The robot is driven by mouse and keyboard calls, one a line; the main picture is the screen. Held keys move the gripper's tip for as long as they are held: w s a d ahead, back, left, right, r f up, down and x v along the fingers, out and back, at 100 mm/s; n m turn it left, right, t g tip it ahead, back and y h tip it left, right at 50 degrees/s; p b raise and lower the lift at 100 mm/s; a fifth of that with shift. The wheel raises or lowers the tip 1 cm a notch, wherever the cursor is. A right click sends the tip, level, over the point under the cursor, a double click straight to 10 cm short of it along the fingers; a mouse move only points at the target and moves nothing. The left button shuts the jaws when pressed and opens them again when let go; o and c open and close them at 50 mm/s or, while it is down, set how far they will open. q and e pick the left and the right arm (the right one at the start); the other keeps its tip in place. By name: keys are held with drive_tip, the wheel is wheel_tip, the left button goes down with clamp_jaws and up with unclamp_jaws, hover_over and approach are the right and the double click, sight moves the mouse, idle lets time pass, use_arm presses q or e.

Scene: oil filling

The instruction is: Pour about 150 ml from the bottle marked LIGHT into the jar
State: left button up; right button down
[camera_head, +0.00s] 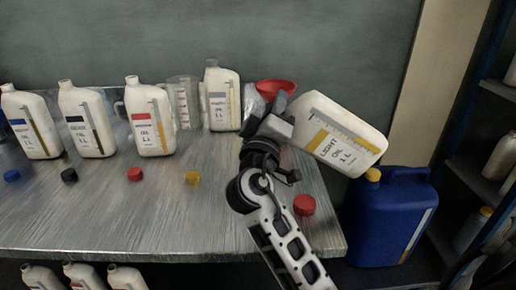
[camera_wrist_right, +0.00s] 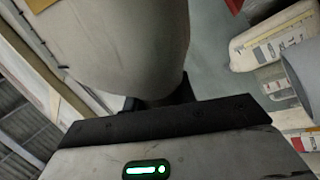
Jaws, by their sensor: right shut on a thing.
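The white bottle marked LIGHT OIL 1 L (camera_head: 338,134) is held in the air above the right end of the bench. It is tilted with its upper end towards the left. My right gripper (camera_head: 278,122) is shut on it near the upper end. The bottle also fills the upper left of the right wrist view (camera_wrist_right: 130,45). A red funnel (camera_head: 276,87) shows behind the gripper. A clear vessel (camera_head: 253,103), perhaps the jar, is partly visible beside the funnel, mostly hidden by my gripper. The bottle's mouth and any flow cannot be made out. My left gripper is not in view.
Several white oil bottles (camera_head: 153,118) stand along the back of the bench (camera_head: 130,215), with a clear measuring jug (camera_head: 184,102) among them. A blue canister (camera_head: 390,218) stands right of the bench.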

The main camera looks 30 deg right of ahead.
drive_tip(key=shift+a+r+n+t+y+p, duration=0.15)
drive_tip(key=shift+n+t+p, duration=0.25)
drive_tip(key=shift+n+p, duration=0.5)
drive_tip(key=shift+r+n+t+y+p, duration=0.2)
drive_tip(key=shift+n+t+p, duration=0.2)
drive_tip(key=shift+n+p, duration=0.5)
idle(0.9)
drive_tip(key=shift+w+a+n+t+y, duration=0.3)
drive_tip(key=shift+n+t+y, duration=0.15)
drive_tip(key=shift+n, duration=0.55)
idle(3.5)
